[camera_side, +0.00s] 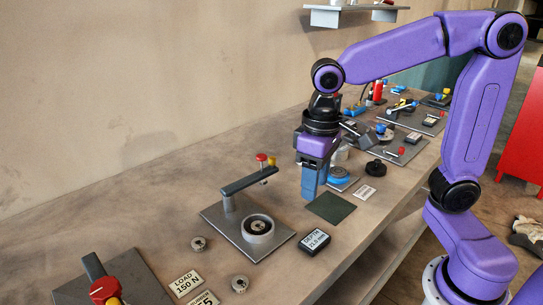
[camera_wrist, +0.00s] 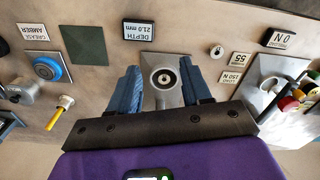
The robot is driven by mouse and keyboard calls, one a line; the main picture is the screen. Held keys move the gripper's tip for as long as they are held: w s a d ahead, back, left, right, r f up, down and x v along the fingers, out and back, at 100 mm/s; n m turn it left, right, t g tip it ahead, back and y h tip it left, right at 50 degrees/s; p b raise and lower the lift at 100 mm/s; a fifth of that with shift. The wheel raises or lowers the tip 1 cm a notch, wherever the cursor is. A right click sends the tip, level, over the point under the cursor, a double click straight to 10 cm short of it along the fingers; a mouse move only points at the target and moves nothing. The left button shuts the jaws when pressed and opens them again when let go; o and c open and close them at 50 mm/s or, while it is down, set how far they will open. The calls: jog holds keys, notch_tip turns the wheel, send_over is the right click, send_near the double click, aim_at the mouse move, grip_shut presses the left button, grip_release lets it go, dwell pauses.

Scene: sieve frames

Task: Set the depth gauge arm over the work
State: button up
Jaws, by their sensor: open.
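The depth gauge has a grey base plate (camera_side: 222,225), a post at its back left and a dark swing arm (camera_side: 248,180) with a red knob (camera_side: 261,157) near its free end. The arm points towards the back right, off to the side of the ring-shaped work (camera_side: 257,229) on the plate. A display reading DEPTH 21.0 mm (camera_side: 314,242) lies beside the plate. My gripper (camera_side: 312,190) is open and empty, right of the arm's end. In the wrist view the work (camera_wrist: 165,78) shows between my fingers (camera_wrist: 161,88); the swing arm is not clearly visible there.
A dark green mat (camera_side: 330,207) lies below and right of my gripper. A blue ring-shaped part (camera_side: 339,174) is behind it. A load fixture with a red knob (camera_side: 104,289) stands at the front left. Small labels and round parts lie between the fixtures.

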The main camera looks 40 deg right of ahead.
jog(key=w+d+r+m, duration=0.1)
jog(key=w+r+m, duration=0.1)
jog(key=w+m, duration=0.4)
jog(key=w+d+r+m, duration=0.2)
jog(key=w+m, duration=0.1)
jog(key=w, duration=0.6)
notch_tip(320, 180, up, 2)
jog(key=m, duration=1)
send_over(272, 158)
notch_tip(272, 158, down, 17)
jog(key=shift+d+r, duration=0.1)
jog(key=shift+r, duration=0.05)
grip_shut()
